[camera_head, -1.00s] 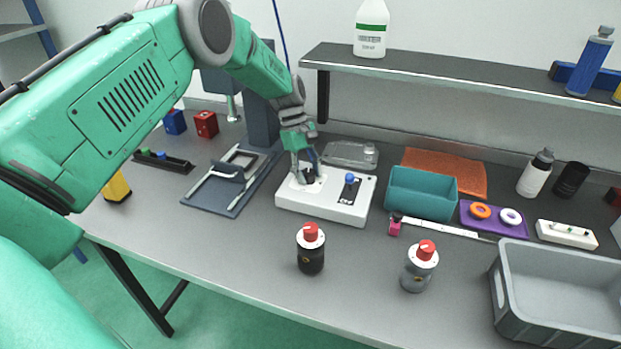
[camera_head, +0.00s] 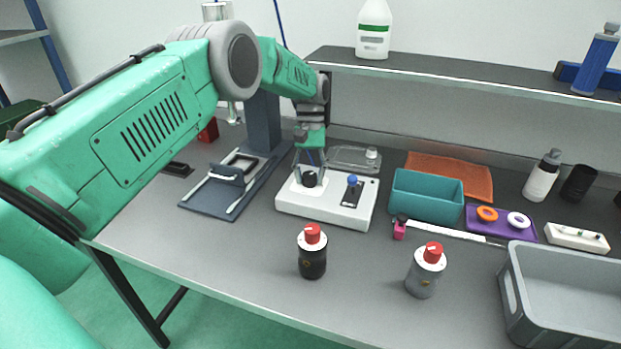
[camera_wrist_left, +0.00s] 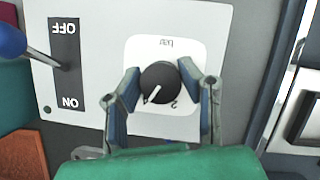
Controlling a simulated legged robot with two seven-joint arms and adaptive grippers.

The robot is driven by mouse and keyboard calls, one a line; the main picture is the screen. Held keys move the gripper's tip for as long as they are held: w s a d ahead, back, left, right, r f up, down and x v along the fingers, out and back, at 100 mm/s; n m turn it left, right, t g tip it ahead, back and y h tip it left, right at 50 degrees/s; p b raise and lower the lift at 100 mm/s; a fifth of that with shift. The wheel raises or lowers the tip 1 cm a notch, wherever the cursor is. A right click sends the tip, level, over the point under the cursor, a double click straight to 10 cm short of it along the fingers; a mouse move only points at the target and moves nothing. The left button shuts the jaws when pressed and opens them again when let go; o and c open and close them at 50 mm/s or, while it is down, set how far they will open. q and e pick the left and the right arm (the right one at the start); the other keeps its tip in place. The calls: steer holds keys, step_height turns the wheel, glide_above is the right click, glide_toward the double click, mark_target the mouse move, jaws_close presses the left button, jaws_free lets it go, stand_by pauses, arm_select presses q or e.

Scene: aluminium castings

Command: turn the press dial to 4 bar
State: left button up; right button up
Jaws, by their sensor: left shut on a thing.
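The press dial is a black round knob (camera_wrist_left: 159,83) with a white pointer line, on a white scale plate (camera_wrist_left: 185,48) of the white control box (camera_head: 347,207). The pointer aims toward the lower left in the left wrist view; a figure 2 shows beside the knob and the other figures are hidden or unreadable. My left gripper (camera_wrist_left: 160,85) has its two fingers on either side of the knob, shut on it. It comes down on the knob (camera_head: 309,179) from above in the head view. My right gripper is not in view.
A blue-tipped lever (camera_wrist_left: 12,40) stands by the ON/OFF plate (camera_wrist_left: 66,62) on the same box. A teal bin (camera_head: 425,207) is right of the box. The press (camera_head: 235,180) stands to its left. Two red-capped bottles (camera_head: 312,252) (camera_head: 425,270) stand in front.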

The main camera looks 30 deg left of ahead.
mark_target(310, 173)
arm_select(q)
steer(key=shift+w+r, duration=0.15)
steer(key=shift+w, duration=0.1)
stand_by(0.3)
steer(key=o, duration=1.1)
steer(key=shift+a, duration=0.1)
steer(key=shift+o, duration=0.2)
steer(key=shift+w+f, duration=0.1)
steer(key=shift+f, duration=0.15)
steer(key=shift+m, duration=0.3)
step_height(310, 173, up, 10)
steer(key=shift+w+f, duration=0.1)
steer(key=shift+a, duration=0.1)
